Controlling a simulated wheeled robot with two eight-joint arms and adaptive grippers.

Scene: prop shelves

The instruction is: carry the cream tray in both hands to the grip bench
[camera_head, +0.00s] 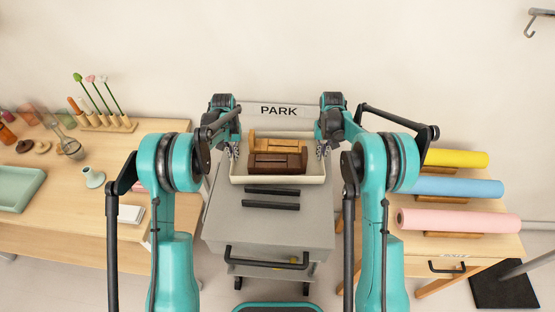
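The cream tray (278,180) lies on top of a grey wheeled cart (270,225), towards its far end. It holds a dark brown wooden piece (277,162) and a lighter tan wooden piece (282,145) behind it. My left gripper (235,151) is at the tray's left end and my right gripper (321,151) is at its right end. Both point down at the rim. The fingers are small and partly hidden by my arms, so I cannot tell whether they are shut on the rim. Which table is the grip bench is not readable.
Two black bars (271,197) lie on the cart in front of the tray. A sign reading PARK (278,110) is behind it. A wooden table (70,200) with bottles and tools stands left. A right-hand table (470,246) carries yellow, blue and pink rolls (460,218).

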